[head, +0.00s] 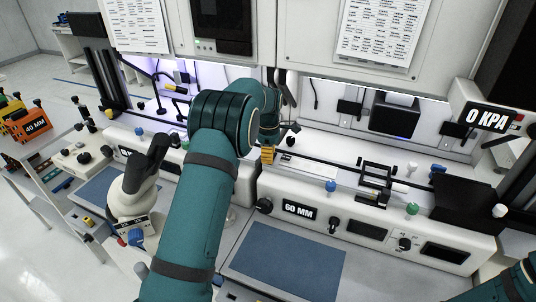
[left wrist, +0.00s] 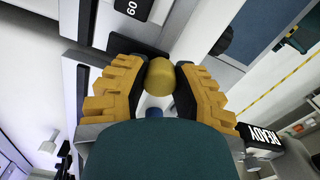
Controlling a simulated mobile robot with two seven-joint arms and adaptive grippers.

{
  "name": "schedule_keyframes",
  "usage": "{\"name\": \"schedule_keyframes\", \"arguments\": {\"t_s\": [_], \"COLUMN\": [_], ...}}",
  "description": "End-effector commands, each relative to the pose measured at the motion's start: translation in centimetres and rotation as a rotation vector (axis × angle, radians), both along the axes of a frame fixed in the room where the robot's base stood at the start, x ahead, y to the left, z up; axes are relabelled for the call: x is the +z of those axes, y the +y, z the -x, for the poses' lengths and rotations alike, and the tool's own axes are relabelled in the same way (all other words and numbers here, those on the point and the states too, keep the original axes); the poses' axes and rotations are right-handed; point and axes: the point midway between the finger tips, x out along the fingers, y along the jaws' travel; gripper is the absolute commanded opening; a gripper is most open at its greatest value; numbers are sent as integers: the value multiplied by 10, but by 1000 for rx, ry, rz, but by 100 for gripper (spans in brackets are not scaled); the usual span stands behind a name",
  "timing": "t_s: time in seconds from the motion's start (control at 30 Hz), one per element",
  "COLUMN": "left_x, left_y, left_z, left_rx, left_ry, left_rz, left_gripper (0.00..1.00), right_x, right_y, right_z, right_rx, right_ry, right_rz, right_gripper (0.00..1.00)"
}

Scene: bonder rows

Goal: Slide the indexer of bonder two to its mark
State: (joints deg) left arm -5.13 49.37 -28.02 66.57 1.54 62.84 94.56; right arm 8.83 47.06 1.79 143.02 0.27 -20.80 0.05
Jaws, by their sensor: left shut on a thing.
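My left gripper (head: 267,154) is at the left end of the rail on the bonder (head: 400,228) whose display reads 60 MM (head: 300,210). In the left wrist view my left gripper (left wrist: 158,84) has its yellow fingers shut on a round gold knob (left wrist: 160,72). Part of a "60" display (left wrist: 132,8) shows beyond it. My arm and gripper hide the knob in the head view, and I cannot make out the indexer's mark. My right gripper is not in view; only part of that arm shows at the lower right.
A black-and-metal fixture (head: 376,180) sits on the rail to the right of my gripper. Blue (head: 331,186) and green (head: 412,209) knobs stand near the front edge. A microscope (head: 135,190) stands at left. A blue mat (head: 285,262) lies clear in front.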

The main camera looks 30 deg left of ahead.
Motion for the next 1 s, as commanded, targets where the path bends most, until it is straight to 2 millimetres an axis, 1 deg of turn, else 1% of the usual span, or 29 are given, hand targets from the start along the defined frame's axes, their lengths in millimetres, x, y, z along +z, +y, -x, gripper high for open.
{"name": "schedule_keyframes", "arguments": {"t_s": [0.07, 0.3, 0.4, 0.53, 0.8, 0.83, 0.9, 1.0], "left_x": [1, 1, 1, 0, -1, -1, -1, 0], "left_y": [-13, -71, -86, -94, -95, -95, -95, -95], "left_z": [-2, -5, -5, -6, -6, -6, -5, -5], "left_rx": [-6, -7, -4, -2, -1, -1, -1, -1], "left_ry": [-1, 0, 1, 0, 1, 1, 1, 1], "left_rz": [2, 1, 1, 1, 1, 1, 1, 1], "left_gripper": [0, 0, 0, 0, 0, 39, 61, 61], "right_x": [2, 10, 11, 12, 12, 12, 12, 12], "right_y": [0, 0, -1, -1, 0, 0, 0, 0], "right_z": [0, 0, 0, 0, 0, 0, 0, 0], "right_rx": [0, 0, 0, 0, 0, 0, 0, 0], "right_ry": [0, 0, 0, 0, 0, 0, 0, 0], "right_rz": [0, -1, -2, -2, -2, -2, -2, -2], "right_gripper": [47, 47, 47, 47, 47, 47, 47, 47]}}
